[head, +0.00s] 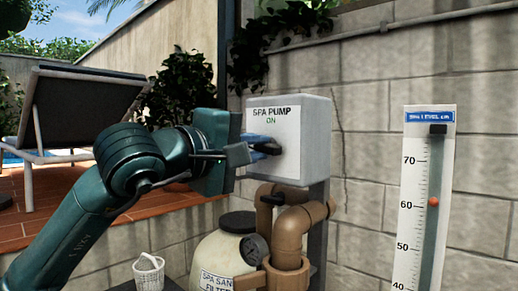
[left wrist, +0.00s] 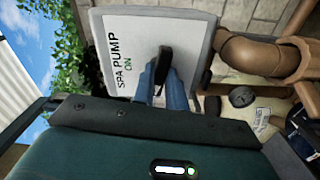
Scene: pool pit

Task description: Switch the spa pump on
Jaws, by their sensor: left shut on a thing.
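The spa pump box (head: 305,120) is a pale grey box with a white front, fixed at the wall. Its front reads "SPA PUMP" with a green "ON" below. A black switch handle (left wrist: 164,62) stands out from the front, below the lettering. My left gripper (head: 262,143) is at the box front with its blue fingers shut on the black handle. In the left wrist view the fingers (left wrist: 160,88) lie on both sides of the handle's near end. The fingers hide part of the handle, so its exact angle is hard to tell. My right gripper is out of view.
Brown pipes (head: 287,236) and a cream sand filter tank (head: 216,258) stand below the box. A level gauge (head: 410,200) with a red marker is at right. A white basket (head: 149,275) stands at the lower left. A lounger (head: 80,105) is behind my left arm.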

